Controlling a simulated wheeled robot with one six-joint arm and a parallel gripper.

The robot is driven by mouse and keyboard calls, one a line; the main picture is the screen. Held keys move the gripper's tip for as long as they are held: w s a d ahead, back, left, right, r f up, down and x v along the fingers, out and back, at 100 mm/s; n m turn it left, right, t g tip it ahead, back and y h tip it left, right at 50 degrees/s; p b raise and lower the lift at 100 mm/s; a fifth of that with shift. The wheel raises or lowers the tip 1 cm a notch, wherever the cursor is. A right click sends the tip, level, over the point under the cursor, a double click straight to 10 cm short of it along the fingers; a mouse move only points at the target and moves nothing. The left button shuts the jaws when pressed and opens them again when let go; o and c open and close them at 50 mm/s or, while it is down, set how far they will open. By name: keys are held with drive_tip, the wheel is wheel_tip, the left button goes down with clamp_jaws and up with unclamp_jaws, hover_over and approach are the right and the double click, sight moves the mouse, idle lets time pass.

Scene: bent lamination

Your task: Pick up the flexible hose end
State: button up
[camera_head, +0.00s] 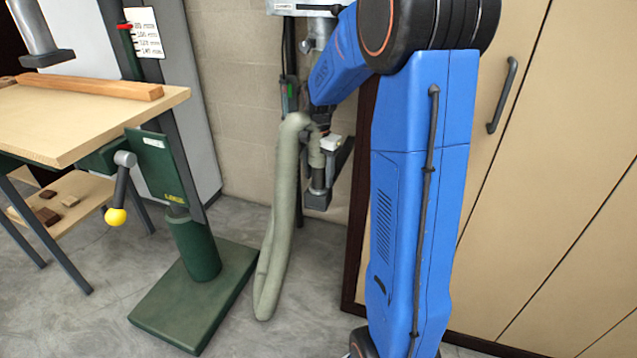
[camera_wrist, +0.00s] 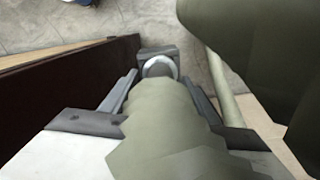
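The grey-green flexible hose (camera_head: 275,255) hangs in a long loop beside the wall in the head view. Its end (camera_head: 318,195) points down and has a pale metal collar and a dark square tip. In the wrist view the hose end (camera_wrist: 158,120) runs between the two fingers of my gripper (camera_wrist: 162,92), with the collar and tip beyond them. My gripper (camera_head: 334,165) is around the hose end in the head view, partly hidden by the hose. Whether the fingers press on the hose cannot be made out.
A green machine stand (camera_head: 195,285) and a wooden worktable (camera_head: 80,125) are at left. A yellow-knobbed lever (camera_head: 116,215) sticks out there. Tall beige cabinet doors (camera_head: 560,190) with a dark edge stand close at right. Some grey floor is free between the stand and the cabinet.

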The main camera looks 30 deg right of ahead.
drive_tip(key=c, duration=0.9)
drive_tip(key=shift+c, duration=0.2)
wheel_tip(320, 180, up, 10)
drive_tip(key=shift+o, duration=0.2)
drive_tip(key=shift+f, duration=0.1)
